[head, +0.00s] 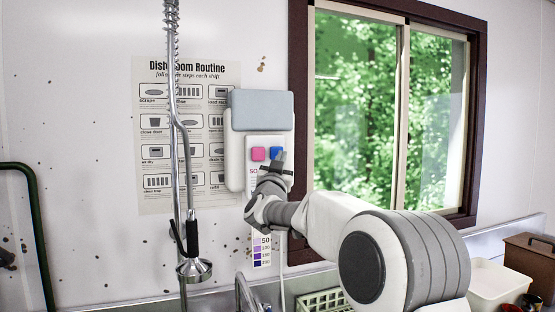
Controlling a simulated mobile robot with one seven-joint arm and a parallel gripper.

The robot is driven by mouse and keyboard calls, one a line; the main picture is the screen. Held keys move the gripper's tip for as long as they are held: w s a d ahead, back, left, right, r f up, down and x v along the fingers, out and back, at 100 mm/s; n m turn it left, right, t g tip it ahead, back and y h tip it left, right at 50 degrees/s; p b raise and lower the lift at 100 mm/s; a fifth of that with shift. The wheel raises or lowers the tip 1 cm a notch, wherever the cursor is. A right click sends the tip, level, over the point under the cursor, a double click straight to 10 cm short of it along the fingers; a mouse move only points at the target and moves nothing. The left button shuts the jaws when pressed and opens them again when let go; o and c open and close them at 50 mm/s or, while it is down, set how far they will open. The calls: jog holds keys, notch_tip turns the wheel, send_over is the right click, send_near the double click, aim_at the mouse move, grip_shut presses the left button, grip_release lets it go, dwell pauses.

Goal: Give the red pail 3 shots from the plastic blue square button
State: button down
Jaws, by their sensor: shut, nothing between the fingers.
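The blue square button (275,152) is on the front of a white wall dispenser with a grey top (262,110). I cannot tell whether the tips touch the button. I do not make out a red pail; the area below the dispenser is partly hidden by my arm.
A spray hose with a nozzle (194,268) hangs left of the dispenser. A green rack (326,301), a white bin (497,284) and a brown box (530,262) stand along the bottom. A window (390,110) is at right, a poster (155,130) at left.

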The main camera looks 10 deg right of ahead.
dwell(0.7)
jog(key=shift+w, duration=0.35)
jog(key=shift+w+a+r+p, duration=0.1)
jog(key=shift+w+a+p, duration=0.05)
jog(key=shift+w+p, duration=0.55)
dwell(0.9)
jog(key=shift+s, duration=0.1)
jog(key=shift+s+d+b, duration=0.2)
jog(key=shift+s+b, duration=0.8)
jog(key=shift+b, duration=0.1)
jog(key=shift+w+a, duration=0.1)
jog(key=shift+w, duration=0.25)
